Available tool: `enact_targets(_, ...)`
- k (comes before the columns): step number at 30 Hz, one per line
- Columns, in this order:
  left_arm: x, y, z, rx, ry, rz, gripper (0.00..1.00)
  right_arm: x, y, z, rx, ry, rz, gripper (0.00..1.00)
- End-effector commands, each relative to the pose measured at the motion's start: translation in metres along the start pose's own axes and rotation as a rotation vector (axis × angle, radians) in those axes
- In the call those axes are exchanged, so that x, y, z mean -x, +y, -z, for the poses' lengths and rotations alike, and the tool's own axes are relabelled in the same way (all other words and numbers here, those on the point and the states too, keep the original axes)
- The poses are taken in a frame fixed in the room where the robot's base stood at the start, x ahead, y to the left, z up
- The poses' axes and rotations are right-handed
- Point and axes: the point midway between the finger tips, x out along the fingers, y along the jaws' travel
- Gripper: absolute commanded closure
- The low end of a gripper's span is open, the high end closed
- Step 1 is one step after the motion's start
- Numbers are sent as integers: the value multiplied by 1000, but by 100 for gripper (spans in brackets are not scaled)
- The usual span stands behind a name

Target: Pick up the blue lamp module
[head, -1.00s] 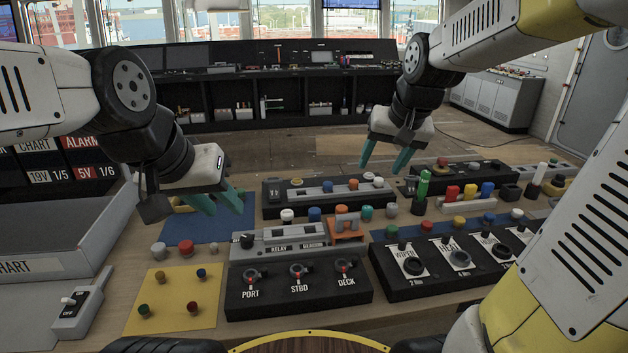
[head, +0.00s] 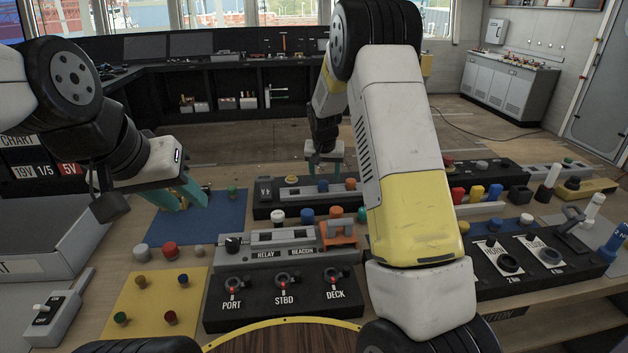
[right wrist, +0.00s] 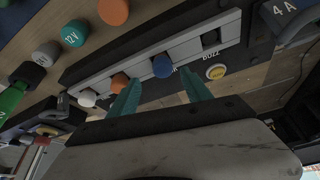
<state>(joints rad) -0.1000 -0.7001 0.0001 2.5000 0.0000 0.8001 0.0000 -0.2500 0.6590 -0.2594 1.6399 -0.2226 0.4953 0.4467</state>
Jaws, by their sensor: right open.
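A blue round-capped lamp module (head: 323,186) sits in the slotted grey strip of the back black panel. In the right wrist view the blue cap (right wrist: 162,66) lies ahead of and between the fingertips, in line with the gap. My right gripper (head: 323,168) is open and empty above this panel, with its teal fingers (right wrist: 160,92) apart; they do not hold the cap. Another blue knob (head: 307,216) stands in the row in front of the panel. My left gripper (head: 184,196) hangs over the blue mat, its fingers apart and empty.
A teal 12V knob (right wrist: 75,33) stands nearby. The relay box (head: 268,255), orange bracket (head: 337,235) and switch panel (head: 280,300) lie in front.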

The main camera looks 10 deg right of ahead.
Motion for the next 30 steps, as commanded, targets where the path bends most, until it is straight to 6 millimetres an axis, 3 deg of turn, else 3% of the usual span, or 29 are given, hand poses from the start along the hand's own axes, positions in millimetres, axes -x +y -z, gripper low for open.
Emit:
enact_targets(9, 0, 0, 0, 0, 0, 0, 66, -44, -5, -1, 0, -3, -1, 43)
enact_targets(18, 0, 0, 0, 0, 0, 0, 66, -49, -6, 0, 0, -1, 0, 43)
enact_targets(27, 0, 0, 0, 0, 0, 0, 66, -49, -6, 0, 0, -1, 0, 100)
enact_targets(30, 0, 0, 0, 0, 0, 0, 66, -49, -6, 0, 0, -1, 0, 100)
